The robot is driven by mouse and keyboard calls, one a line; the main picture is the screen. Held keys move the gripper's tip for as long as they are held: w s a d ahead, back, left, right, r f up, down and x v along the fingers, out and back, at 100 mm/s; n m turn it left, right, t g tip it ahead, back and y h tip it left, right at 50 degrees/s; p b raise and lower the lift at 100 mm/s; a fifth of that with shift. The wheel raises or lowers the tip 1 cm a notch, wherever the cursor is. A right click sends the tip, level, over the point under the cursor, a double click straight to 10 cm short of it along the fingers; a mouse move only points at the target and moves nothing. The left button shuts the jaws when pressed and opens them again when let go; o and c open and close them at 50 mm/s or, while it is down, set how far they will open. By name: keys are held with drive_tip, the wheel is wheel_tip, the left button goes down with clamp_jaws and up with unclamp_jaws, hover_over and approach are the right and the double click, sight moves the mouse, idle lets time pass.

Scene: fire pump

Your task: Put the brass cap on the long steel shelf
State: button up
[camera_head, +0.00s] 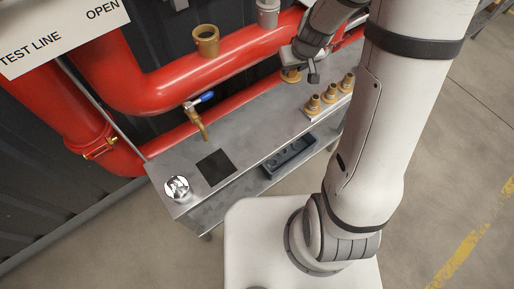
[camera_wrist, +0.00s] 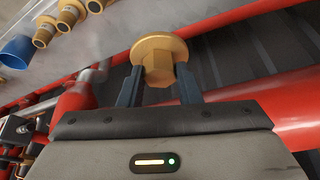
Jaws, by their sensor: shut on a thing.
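The brass cap (camera_wrist: 158,56) has a round flange and a hexagonal body, and it sits between the two fingers of my gripper (camera_wrist: 158,80) in the wrist view. My gripper is shut on it. In the head view the cap (camera_head: 291,76) shows below my gripper (camera_head: 296,68), near the back edge of the long steel shelf (camera_head: 255,115). I cannot tell whether the cap is touching the shelf or above it. Part of the shelf also shows at the upper left of the wrist view (camera_wrist: 120,35).
Several brass fittings (camera_head: 330,95) stand at the shelf's right end. A blue-handled tap (camera_head: 197,115), a dark mat (camera_head: 216,167) and a shiny round object (camera_head: 178,188) are further left. Red pipes (camera_head: 215,78) run behind. A blue-grey tray (camera_head: 290,156) sits below. The shelf's middle is clear.

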drive_tip(key=s+a+f+n+g+y+b, duration=0.3)
drive_tip(key=s+a+f+n+g+b, duration=0.55)
drive_tip(key=n+b, duration=1.05)
drive_tip(key=f+t, duration=0.1)
drive_tip(key=f, duration=0.3)
drive_tip(key=a+f+t+b, duration=0.1)
drive_tip(key=f, duration=0.4)
drive_tip(key=s+a+f+t, duration=0.1)
drive_tip(key=f, duration=0.4)
drive_tip(key=shift+a+f+b, duration=0.1)
drive_tip(key=shift+f+b, duration=0.1)
drive_tip(key=shift+b, duration=0.15)
drive_tip(key=shift+f, duration=0.1)
drive_tip(key=o, duration=1.1)
